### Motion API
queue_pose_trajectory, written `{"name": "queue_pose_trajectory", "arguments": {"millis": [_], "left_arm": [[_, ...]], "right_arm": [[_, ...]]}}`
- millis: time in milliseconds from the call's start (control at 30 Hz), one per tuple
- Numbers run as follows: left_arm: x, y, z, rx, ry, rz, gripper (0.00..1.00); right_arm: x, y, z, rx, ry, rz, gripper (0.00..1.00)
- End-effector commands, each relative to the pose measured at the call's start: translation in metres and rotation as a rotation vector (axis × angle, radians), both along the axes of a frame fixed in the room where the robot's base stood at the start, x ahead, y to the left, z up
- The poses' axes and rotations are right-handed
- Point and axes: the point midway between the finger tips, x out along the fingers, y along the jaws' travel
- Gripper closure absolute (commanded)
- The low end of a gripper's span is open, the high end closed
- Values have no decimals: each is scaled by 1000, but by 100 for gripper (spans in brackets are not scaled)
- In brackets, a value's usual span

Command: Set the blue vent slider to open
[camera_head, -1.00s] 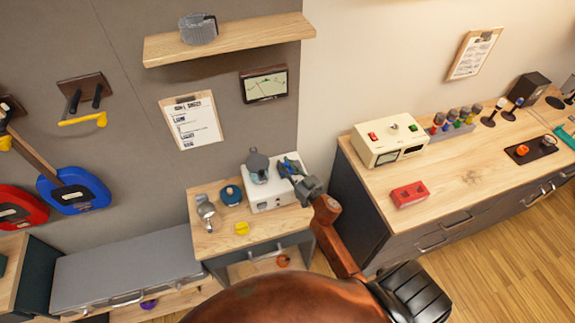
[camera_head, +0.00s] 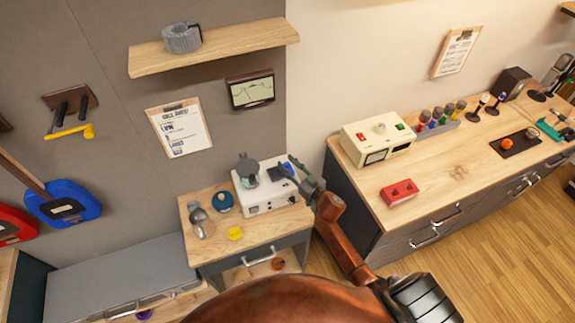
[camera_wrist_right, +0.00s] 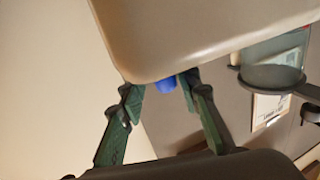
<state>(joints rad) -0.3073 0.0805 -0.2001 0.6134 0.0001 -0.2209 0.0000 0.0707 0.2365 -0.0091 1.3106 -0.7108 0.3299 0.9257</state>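The blue vent slider (camera_head: 289,167) shows as a small blue patch at the back right of the white box (camera_head: 252,207), on the small wooden cabinet. My right gripper (camera_head: 282,172) reaches over the box's right side, close beside the blue patch. In the right wrist view, its two green fingers (camera_wrist_right: 160,90) stand apart, with the blue piece (camera_wrist_right: 165,84) between or just beyond their tips. A large pale rounded surface hides part of the blue piece. Contact and the slider's setting cannot be told. My left gripper is not in view.
A grey round-topped thing (camera_head: 249,167) stands on the box's left part. A teal round object (camera_head: 222,202), a metal piece (camera_head: 201,222) and a yellow knob (camera_head: 235,233) lie on the cabinet top. A cream device (camera_head: 378,137) and red box (camera_head: 399,192) stand on the right counter.

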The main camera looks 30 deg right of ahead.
Motion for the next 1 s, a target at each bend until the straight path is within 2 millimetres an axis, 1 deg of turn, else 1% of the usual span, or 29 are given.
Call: {"name": "queue_pose_trajectory", "arguments": {"millis": [267, 367, 467, 800, 900, 1000], "left_arm": [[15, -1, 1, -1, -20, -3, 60], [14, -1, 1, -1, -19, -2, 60], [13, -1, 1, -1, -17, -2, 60], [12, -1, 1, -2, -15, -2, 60], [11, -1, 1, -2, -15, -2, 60], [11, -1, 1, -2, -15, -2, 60]], "right_arm": [[-1, 2, 0, 0, 0, 3, 66], [-6, 0, -1, 0, 1, 2, 66], [-19, -3, -2, -1, 2, 3, 66], [-86, -20, -2, -2, 3, 1, 66], [-101, -23, -1, 1, 2, 1, 66], [-111, -26, -1, 0, 2, 1, 66]]}}
